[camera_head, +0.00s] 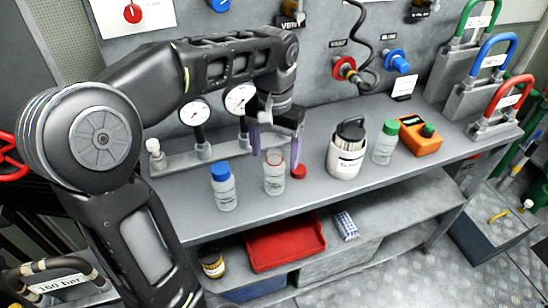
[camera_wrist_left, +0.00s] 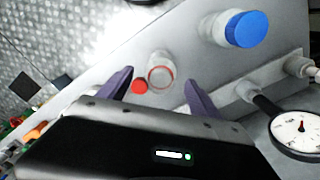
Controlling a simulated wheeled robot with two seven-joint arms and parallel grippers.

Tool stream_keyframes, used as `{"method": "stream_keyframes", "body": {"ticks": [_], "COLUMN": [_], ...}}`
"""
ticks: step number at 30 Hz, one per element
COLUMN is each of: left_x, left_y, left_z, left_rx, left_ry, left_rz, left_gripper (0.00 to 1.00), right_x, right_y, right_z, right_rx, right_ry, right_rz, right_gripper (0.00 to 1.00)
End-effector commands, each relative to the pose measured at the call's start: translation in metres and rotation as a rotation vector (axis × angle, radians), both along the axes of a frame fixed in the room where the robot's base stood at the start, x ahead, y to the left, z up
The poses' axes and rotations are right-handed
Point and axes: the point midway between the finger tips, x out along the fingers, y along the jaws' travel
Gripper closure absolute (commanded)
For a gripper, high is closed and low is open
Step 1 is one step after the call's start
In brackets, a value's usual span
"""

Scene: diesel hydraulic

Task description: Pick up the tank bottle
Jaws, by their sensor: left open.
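A clear open bottle (camera_head: 274,178) with a red ring at its mouth stands upright on the grey bench; a small red cap (camera_head: 298,171) lies beside it. A clear bottle with a blue cap (camera_head: 223,187) stands to its left, and one with a green cap (camera_head: 385,143) farther right. I cannot read which is the tank bottle. My left gripper (camera_head: 275,147) is open and points down over the open bottle. In the left wrist view the open bottle (camera_wrist_left: 160,70) shows between the purple fingers (camera_wrist_left: 159,80), its contact with them not clear. My right gripper is not in view.
Pressure gauges (camera_head: 240,99) stand behind the bottles. A white canister (camera_head: 346,150) with a black-handled item and an orange device (camera_head: 420,136) stand on the right. A red tray (camera_head: 284,245) sits on the lower shelf. The bench front is clear.

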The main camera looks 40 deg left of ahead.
Motion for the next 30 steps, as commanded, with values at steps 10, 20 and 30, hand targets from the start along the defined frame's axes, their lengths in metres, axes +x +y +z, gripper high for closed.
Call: {"method": "stream_keyframes", "body": {"ticks": [10,20,30], "left_x": [0.0,0.0,0.0], "left_y": [0.0,0.0,0.0], "left_z": [0.0,-0.026,-0.028], "left_rx": [0.0,0.0,0.0], "left_ry": [0.001,0.003,0.001], "left_rz": [0.0,-0.001,-0.001], "left_gripper": [0.26,0.26,0.26], "right_x": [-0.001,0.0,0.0], "right_y": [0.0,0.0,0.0], "right_z": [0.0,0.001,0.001], "right_rx": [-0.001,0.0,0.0], "right_ry": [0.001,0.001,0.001], "right_rz": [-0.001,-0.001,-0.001], "right_gripper": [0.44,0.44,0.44]}}
